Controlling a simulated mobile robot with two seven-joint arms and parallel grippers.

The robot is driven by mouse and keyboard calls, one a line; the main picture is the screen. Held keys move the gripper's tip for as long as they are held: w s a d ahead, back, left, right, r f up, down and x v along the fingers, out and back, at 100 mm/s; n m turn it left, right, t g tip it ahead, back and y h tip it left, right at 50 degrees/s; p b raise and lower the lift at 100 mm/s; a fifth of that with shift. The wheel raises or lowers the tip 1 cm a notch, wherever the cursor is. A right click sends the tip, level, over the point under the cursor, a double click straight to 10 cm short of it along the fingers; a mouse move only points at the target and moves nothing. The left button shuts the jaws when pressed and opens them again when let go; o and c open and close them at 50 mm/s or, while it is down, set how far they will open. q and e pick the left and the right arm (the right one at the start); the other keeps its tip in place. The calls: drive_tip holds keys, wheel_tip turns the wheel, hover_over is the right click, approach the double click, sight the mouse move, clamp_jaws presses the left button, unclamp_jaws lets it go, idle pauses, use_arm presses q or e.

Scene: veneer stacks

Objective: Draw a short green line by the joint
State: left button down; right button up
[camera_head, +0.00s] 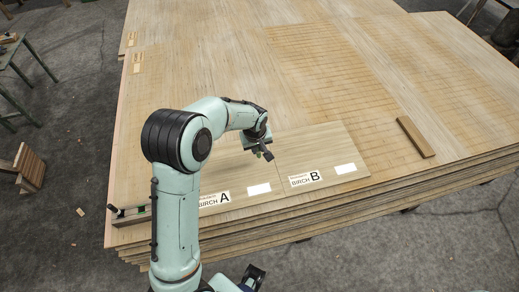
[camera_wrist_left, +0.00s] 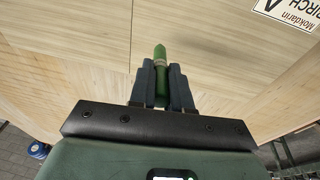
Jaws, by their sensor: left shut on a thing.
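Two pale veneer sheets lie side by side near the front edge of the stack, sheet A (camera_head: 236,186) on the left and sheet B (camera_head: 325,148) on the right. The joint (camera_head: 280,181) between them is a thin line. My left gripper (camera_head: 262,152) is over the sheets near this joint, pointing down. In the left wrist view its dark fingers (camera_wrist_left: 162,85) are shut on a green marker (camera_wrist_left: 160,56). The marker's tip is hard to make out, and I cannot tell whether it touches the wood. A dark part of mine at the bottom edge may be my right gripper (camera_head: 253,277).
Blank white labels (camera_head: 259,189) lie on both sheets beside the printed ones. A wooden bar (camera_head: 416,137) lies to the right on the large stack (camera_head: 220,60). A dark clamp-like tool (camera_head: 128,212) sits at the front left corner. The stack's middle is clear.

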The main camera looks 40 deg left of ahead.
use_arm(q)
drive_tip(key=shift+s+d+b+x, duration=0.15)
drive_tip(key=shift+b+x, duration=0.45)
drive_tip(key=shift+x, duration=0.3)
drive_tip(key=shift+s+d+b+x, duration=0.1)
drive_tip(key=shift+s+b+x, duration=0.1)
drive_tip(key=shift+b+x, duration=0.55)
drive_tip(key=shift+s+d+b+x, duration=0.15)
drive_tip(key=shift+b+x, duration=0.3)
drive_tip(key=shift+x, duration=0.6)
drive_tip(key=shift+a+f+b, duration=0.1)
drive_tip(key=shift+f+b, duration=0.4)
drive_tip(key=shift+f, duration=0.2)
drive_tip(key=shift+w, duration=0.15)
drive_tip(key=shift+w+d+p, duration=0.3)
drive_tip(key=shift+w+d, duration=0.5)
drive_tip(key=shift+w+d, duration=0.1)
drive_tip(key=shift+w+d, duration=0.7)
drive_tip(key=shift+w, duration=0.2)
drive_tip(key=shift+r, duration=0.1)
